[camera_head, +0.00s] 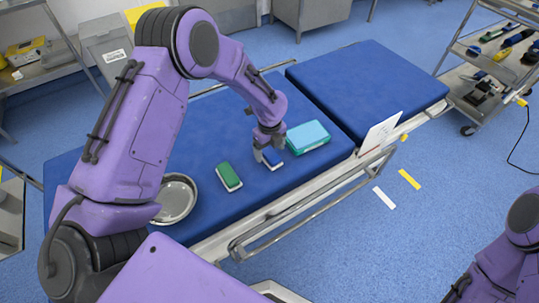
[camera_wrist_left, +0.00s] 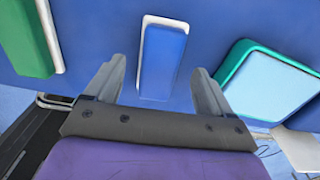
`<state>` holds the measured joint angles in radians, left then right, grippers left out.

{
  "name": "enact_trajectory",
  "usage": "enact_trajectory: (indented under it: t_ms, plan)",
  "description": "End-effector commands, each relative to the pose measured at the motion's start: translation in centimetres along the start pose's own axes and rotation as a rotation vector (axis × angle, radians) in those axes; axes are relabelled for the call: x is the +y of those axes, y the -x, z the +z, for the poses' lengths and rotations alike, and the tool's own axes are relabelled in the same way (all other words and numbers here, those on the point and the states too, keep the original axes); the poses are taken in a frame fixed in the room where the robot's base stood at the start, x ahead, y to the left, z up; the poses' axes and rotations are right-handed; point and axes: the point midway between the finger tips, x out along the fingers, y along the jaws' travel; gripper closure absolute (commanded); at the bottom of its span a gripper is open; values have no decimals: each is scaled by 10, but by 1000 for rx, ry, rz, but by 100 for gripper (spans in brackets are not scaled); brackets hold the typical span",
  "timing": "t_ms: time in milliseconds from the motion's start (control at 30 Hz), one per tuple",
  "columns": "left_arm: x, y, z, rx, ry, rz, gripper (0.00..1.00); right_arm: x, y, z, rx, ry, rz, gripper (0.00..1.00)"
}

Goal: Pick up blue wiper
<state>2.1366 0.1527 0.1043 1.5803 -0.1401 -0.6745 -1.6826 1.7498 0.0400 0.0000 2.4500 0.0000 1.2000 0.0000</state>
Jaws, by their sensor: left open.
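The blue wiper (camera_head: 272,159) lies on the blue operating table, under my left gripper (camera_head: 268,148) in the head view. It is a blue block with a white edge. In the left wrist view the blue wiper (camera_wrist_left: 163,58) lies between and just beyond the two fingertips of my left gripper (camera_wrist_left: 160,80). The fingers are spread, with a gap on each side of the wiper, and hold nothing. In the head view my gripper hides part of the wiper. Of my right arm (camera_head: 505,250), only links show at the lower right; its gripper cannot be made out.
A green wiper (camera_head: 229,176) lies left of the blue one, and a teal box (camera_head: 308,137) lies close on its right. A metal bowl (camera_head: 175,198) stands farther left. A white card (camera_head: 381,132) stands at the table's edge, above a side rail (camera_head: 290,222).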

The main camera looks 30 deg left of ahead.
Motion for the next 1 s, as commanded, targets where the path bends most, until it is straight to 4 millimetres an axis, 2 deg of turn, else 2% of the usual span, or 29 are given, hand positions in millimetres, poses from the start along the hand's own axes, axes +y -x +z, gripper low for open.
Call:
enact_trajectory:
  t_ms: [33,133,333,367,533,567,867,1000]
  plan:
    - [1,-9,0,0,0,3,17,0,0,0,0,0,0,57]
    - [1,-19,0,0,0,0,17,0,0,0,0,0,0,57]
    - [1,-20,1,-1,2,-1,17,0,0,0,0,0,0,57]
    - [1,-20,1,-1,2,-1,20,0,0,0,0,0,0,57]
    - [1,-20,1,0,3,-1,76,0,0,0,0,0,0,57]
    - [1,-20,1,0,3,-1,78,0,0,0,0,0,0,57]
    - [1,-18,1,0,3,-2,78,0,0,0,0,0,0,57]
    - [1,-3,1,-1,4,-4,78,0,-1,1,0,0,0,57]
